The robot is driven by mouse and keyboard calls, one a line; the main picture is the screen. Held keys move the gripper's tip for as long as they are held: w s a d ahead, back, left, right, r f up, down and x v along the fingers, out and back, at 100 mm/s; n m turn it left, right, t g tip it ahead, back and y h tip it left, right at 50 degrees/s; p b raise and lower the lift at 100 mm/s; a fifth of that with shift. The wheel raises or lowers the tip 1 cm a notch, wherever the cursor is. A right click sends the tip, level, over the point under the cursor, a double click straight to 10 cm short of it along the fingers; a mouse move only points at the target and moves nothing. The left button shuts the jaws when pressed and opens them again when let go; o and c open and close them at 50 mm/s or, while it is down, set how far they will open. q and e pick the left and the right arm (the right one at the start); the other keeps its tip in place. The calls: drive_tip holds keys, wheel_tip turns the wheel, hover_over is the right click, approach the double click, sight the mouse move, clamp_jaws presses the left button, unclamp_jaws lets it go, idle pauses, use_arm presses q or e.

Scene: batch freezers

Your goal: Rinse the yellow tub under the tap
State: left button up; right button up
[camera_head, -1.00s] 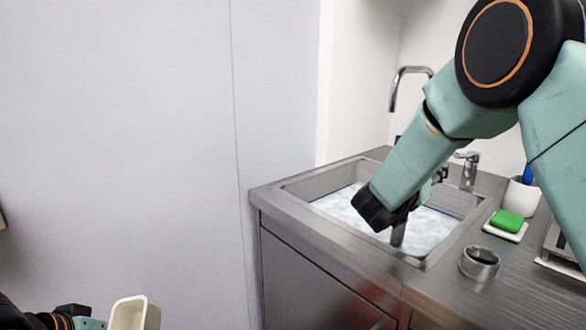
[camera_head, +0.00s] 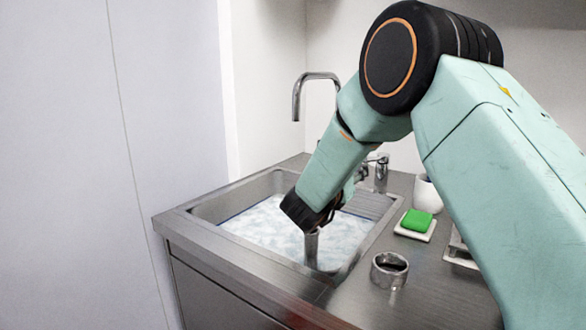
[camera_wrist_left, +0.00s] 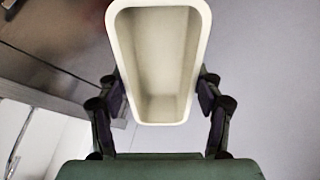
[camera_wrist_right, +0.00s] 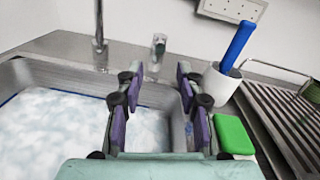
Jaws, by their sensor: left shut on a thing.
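A pale cream-yellow tub (camera_wrist_left: 158,60) is between the fingers of my left gripper (camera_wrist_left: 160,100) in the left wrist view. The gripper is shut on its sides, and the tub's open mouth faces the camera; it looks empty. Neither is in the head view. The tap's arched metal spout (camera_head: 316,78) stands behind the sink (camera_head: 185,217); it also shows in the right wrist view (camera_wrist_right: 98,30). A metal lever fitting (camera_head: 380,172) stands right of it. No stream of water shows. My right gripper (camera_wrist_right: 158,78) is open and empty over the sink's right part.
Whitish, foamy-looking water (camera_head: 265,226) fills the sink. On the counter are a green sponge (camera_head: 417,220) on a white dish, a metal ring-like cup (camera_head: 389,270) and a white cup (camera_wrist_right: 219,84) with a blue-handled brush (camera_wrist_right: 238,42). A rack (camera_wrist_right: 290,115) stands right. A wall is left.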

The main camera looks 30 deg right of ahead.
approach(375, 158)
drive_tip(key=w+d, duration=0.2)
drive_tip(key=d, duration=0.1)
drive_tip(key=shift+w+d+r, duration=0.1)
drive_tip(key=shift+w+r, duration=0.25)
drive_tip(key=shift+w+d+r, duration=0.15)
drive_tip(key=shift+w, duration=0.2)
drive_tip(key=shift+d, duration=0.15)
drive_tip(key=shift+s+d, duration=0.1)
drive_tip(key=shift+d, duration=0.05)
drive_tip(key=shift+c, duration=0.3)
drive_tip(key=c, duration=0.4)
clamp_jaws()
